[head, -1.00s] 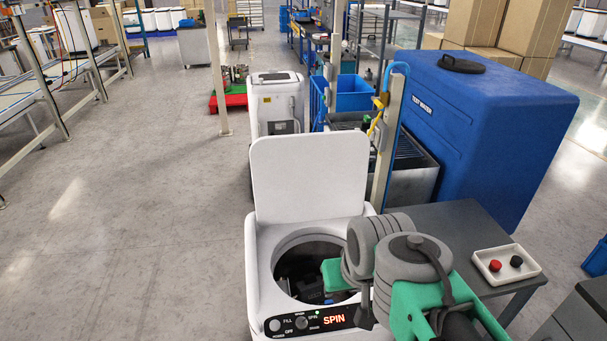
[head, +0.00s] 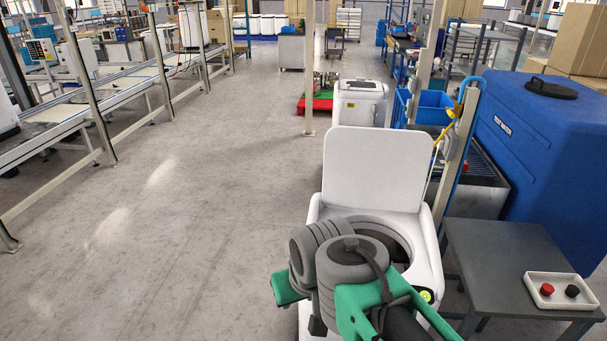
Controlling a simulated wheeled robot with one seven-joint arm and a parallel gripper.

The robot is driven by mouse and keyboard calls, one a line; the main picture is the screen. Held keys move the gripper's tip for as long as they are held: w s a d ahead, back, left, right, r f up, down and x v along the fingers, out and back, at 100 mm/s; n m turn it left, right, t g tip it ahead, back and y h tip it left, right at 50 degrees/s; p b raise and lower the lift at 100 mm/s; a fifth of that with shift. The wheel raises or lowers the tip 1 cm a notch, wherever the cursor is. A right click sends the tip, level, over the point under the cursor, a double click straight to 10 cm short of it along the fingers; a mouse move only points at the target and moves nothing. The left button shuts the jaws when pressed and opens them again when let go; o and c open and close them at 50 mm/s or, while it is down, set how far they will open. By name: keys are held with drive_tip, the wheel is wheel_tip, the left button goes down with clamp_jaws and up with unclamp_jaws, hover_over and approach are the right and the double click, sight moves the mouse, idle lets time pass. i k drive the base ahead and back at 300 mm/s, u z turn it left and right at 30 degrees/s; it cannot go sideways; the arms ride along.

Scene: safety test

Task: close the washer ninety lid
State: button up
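The white washer (head: 428,253) stands in front of me in the head view. Its white lid (head: 373,168) is raised upright at the back of the opening. The round tub opening (head: 388,232) is partly visible. My green and grey arm covers the washer's front and most of its control panel. My gripper's fingers are hidden behind the arm links, so I cannot see whether they are open or shut. I see no contact between my arm and the lid.
A dark grey table (head: 500,265) stands to the right, bearing a white tray (head: 562,303) with a red and a black button. A blue tank (head: 540,140) is behind it. A post (head: 458,155) stands close to the lid's right. The floor (head: 160,240) to the left is clear.

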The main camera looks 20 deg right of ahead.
sight(364, 168)
drive_tip(key=u, duration=1.3)
drive_tip(key=i, duration=2.3)
drive_tip(key=z, duration=1.5)
drive_tip(key=i, duration=2.25)
drive_tip(key=z, duration=3.8)
drive_tip(key=i, duration=1.05)
drive_tip(key=u, duration=0.05)
